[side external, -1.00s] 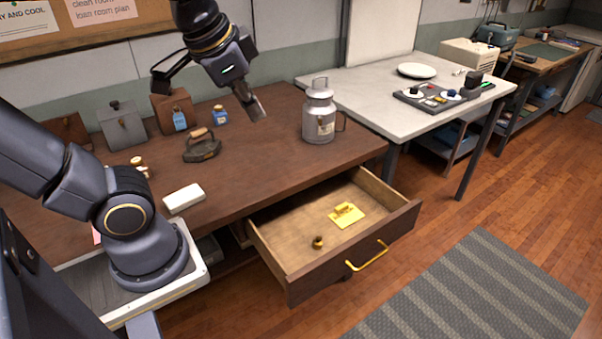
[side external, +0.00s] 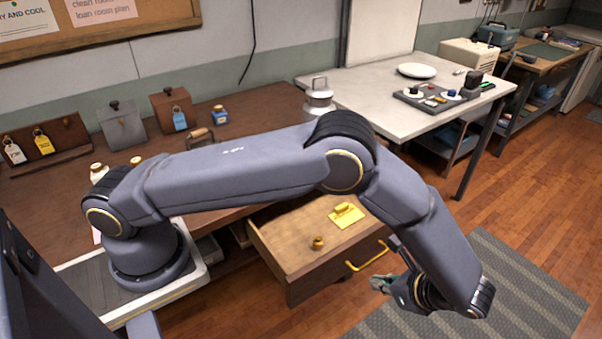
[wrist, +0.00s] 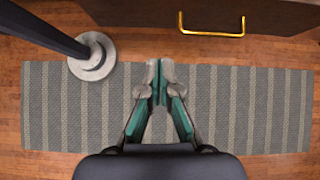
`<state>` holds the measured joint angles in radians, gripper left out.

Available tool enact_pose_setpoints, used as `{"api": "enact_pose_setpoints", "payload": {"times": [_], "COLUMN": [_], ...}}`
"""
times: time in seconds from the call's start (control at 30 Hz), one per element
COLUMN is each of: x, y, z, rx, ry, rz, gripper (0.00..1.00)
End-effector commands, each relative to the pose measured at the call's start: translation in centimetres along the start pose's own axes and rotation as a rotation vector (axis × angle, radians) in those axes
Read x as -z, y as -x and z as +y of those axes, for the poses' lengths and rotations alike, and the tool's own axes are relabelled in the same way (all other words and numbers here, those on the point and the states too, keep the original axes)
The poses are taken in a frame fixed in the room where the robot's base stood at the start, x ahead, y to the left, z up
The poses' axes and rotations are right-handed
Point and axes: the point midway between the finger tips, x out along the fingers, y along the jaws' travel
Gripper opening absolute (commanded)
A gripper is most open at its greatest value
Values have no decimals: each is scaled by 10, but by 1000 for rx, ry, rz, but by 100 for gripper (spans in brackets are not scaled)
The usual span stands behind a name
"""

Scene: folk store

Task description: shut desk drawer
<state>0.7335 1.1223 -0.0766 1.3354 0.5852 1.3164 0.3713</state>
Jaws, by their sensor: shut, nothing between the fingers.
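The desk drawer (side external: 297,275) is pulled out from the brown desk (side external: 75,190). A yellow bar handle (side external: 366,256) is on its front. In the wrist view the drawer front (wrist: 150,10) and its handle (wrist: 212,30) are at the top, with the handle right of centre. My gripper (side external: 376,283) is in front of the drawer, low and a little below the handle in the side view. Its fingers (wrist: 159,72) are together and empty, apart from the handle in the wrist view. My arm hides part of the drawer's right side and the desk's right end.
In the drawer lie a yellow piece (side external: 346,214) and a small brass knob-like thing (side external: 318,243). A striped rug (side external: 530,285) covers the floor in front. A dark post on a round base (wrist: 92,55) stands left of my fingers in the wrist view.

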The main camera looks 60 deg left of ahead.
Motion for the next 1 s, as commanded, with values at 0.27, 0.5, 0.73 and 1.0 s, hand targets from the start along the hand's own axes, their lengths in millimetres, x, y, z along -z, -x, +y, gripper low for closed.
{"api": "enact_pose_setpoints", "payload": {"times": [0.27, 0.5, 0.73, 1.0], "x": [22, 19, 16, -9], "y": [-28, -74, -122, -141], "z": [29, 30, 30, 26], "rx": [1, -2, -2, 0], "ry": [-78, -77, -76, -75], "rz": [-52, -52, -52, -48], "gripper": [0, 0, 0, 0]}}
